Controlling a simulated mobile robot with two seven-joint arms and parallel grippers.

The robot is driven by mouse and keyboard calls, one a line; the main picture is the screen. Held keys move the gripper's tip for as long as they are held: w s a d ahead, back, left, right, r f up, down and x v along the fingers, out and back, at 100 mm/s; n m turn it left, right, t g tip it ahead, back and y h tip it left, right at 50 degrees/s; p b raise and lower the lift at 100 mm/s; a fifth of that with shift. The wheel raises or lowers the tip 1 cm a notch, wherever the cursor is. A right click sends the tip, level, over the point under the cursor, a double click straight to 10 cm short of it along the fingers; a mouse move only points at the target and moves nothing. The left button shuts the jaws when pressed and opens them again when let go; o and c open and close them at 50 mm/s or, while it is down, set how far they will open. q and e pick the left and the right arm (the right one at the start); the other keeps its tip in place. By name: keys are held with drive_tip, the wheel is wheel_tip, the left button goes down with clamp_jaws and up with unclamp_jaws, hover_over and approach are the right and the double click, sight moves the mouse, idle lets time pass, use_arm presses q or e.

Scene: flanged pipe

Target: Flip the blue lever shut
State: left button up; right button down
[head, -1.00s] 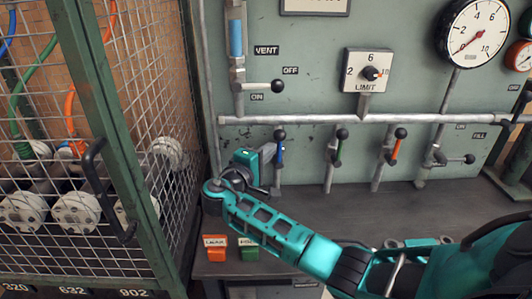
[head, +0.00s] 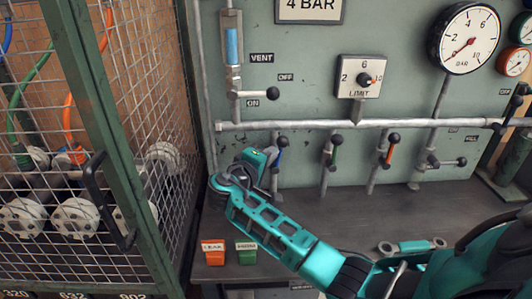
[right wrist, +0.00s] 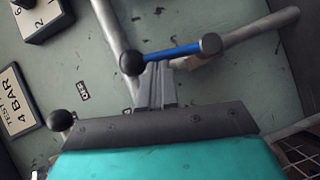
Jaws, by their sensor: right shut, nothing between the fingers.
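The blue lever (head: 280,155) stands up from its grey pipe on the panel, leaning slightly right, with a black knob on top. In the right wrist view the blue lever (right wrist: 172,51) runs from its black knob at left to a grey pivot at right. My right gripper (head: 268,165) is just left of the lever and partly hidden by its own wrist. In the right wrist view its shut, empty fingers (right wrist: 156,75) end at the blue handle. I cannot tell whether they touch it. My left gripper is out of view.
Green (head: 335,153) and orange (head: 388,152) levers stand to the right. A long pipe (head: 340,124) crosses above them. A mesh cage (head: 95,120) closes off the left side.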

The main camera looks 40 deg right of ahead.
use_arm(q)
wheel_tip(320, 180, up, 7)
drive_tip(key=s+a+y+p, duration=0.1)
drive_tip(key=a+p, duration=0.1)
drive_tip(key=p, duration=0.8)
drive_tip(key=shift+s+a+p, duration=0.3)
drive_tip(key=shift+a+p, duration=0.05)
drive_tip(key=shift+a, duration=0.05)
use_arm(e)
drive_tip(key=s+d+f+m+t+y, duration=0.2)
drive_tip(key=s+d+f+m+y, duration=0.1)
drive_tip(key=d+m+y, duration=0.3)
drive_tip(key=shift+s+d+f+m+y, duration=0.25)
drive_tip(key=shift+s+m+y, duration=0.25)
drive_tip(key=shift+m+y, duration=0.7)
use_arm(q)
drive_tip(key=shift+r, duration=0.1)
use_arm(e)
drive_tip(key=shift+f, duration=0.1)
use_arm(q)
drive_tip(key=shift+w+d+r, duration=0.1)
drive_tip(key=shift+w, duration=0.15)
use_arm(e)
drive_tip(key=shift+d, duration=0.1)
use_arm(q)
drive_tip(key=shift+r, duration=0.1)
